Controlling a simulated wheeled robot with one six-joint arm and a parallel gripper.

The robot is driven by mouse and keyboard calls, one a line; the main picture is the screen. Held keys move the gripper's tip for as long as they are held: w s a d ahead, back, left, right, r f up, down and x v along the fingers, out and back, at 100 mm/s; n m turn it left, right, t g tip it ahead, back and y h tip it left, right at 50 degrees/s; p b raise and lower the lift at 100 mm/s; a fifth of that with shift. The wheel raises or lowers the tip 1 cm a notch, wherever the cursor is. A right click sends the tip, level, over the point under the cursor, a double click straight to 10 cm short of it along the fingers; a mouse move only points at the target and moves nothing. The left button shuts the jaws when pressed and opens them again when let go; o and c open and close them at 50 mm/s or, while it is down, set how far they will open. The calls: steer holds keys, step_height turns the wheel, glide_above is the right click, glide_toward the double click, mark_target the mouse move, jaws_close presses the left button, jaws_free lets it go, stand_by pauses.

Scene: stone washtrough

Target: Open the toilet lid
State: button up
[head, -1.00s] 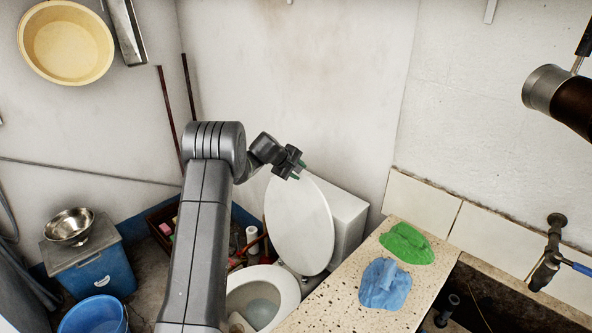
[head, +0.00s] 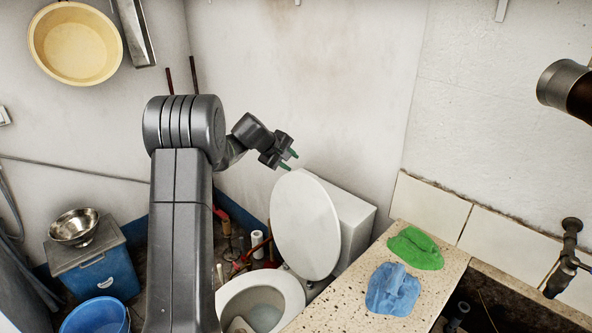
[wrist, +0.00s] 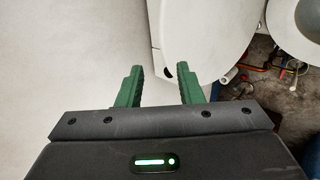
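The white toilet lid (head: 305,226) stands raised, leaning back against the cistern (head: 357,222). The toilet bowl (head: 290,287) is uncovered in front of it, with its opening showing. My gripper (head: 292,160) is above the lid's upper left edge in the head view, apart from it. In the wrist view the green fingers of my gripper (wrist: 158,78) are spread with a gap between them and nothing held. The lid (wrist: 205,40) is at the upper right there, close to the right finger. The bowl also shows in the wrist view's top right corner (wrist: 302,22).
A speckled counter (head: 345,317) with a green cloth (head: 416,248) and a blue cloth (head: 392,289) stands right of the toilet. A blue bin (head: 97,270) with a metal bowl (head: 74,227) and a blue bucket (head: 97,318) stand at left. Clutter lies behind my arm.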

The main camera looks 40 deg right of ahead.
steer(key=shift+v, duration=1.45)
steer(key=p, duration=0.3)
glide_toward(307, 175)
steer(key=x, duration=0.8)
steer(key=shift+d, duration=0.1)
steer(key=shift+f, duration=0.1)
